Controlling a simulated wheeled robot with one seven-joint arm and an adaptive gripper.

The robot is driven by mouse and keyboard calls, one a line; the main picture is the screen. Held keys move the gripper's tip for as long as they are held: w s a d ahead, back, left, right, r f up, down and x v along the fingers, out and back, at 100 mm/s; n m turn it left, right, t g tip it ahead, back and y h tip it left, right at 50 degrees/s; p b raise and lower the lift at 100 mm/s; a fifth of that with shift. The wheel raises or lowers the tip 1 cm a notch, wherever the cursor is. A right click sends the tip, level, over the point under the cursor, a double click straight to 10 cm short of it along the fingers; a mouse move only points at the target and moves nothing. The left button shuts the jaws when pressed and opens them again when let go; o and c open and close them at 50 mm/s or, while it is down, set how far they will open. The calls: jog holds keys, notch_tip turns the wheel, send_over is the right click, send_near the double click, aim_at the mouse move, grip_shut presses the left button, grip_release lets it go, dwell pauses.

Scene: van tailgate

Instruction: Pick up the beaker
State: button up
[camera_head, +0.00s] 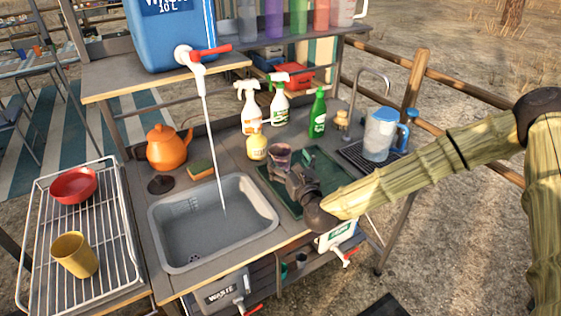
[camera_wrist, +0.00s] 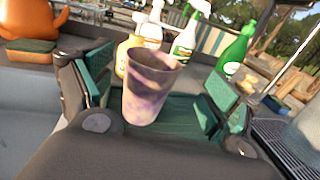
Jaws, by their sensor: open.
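The beaker (camera_head: 281,155) is a small purple, marbled cup standing upright on a green mat (camera_head: 338,181) right of the sink. It also shows in the middle of the wrist view (camera_wrist: 151,88). My gripper (camera_head: 293,165) is close in front of it, partly hiding its lower part in the head view. In the wrist view my gripper (camera_wrist: 155,88) is open, with one green-padded finger on each side of the beaker. Gaps show between the pads and the beaker, wider on the right. I cannot tell how deep the beaker is between the fingers.
A cream soap bottle (camera_head: 257,143), spray bottles (camera_head: 249,107) and a green bottle (camera_head: 318,113) stand behind the beaker. The sink (camera_head: 214,222) with running water lies left. An orange kettle (camera_head: 167,147) and a sponge (camera_head: 201,170) are farther left. A clear jug (camera_head: 380,134) stands right.

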aim_at(277, 144)
jog(key=shift+w+a+r+p, duration=0.25)
jog(key=shift+w+p, duration=0.05)
jog(key=x, duration=0.2)
jog(key=p+x, duration=0.1)
jog(key=shift+w+a+p, duration=0.2)
jog(key=shift+a+p, duration=0.1)
jog(key=shift+a, duration=0.15)
jog(key=shift+w+a+f, duration=0.1)
jog(key=shift+w+f, duration=0.05)
jog(key=shift+w, duration=0.2)
jog(key=c, duration=1.1)
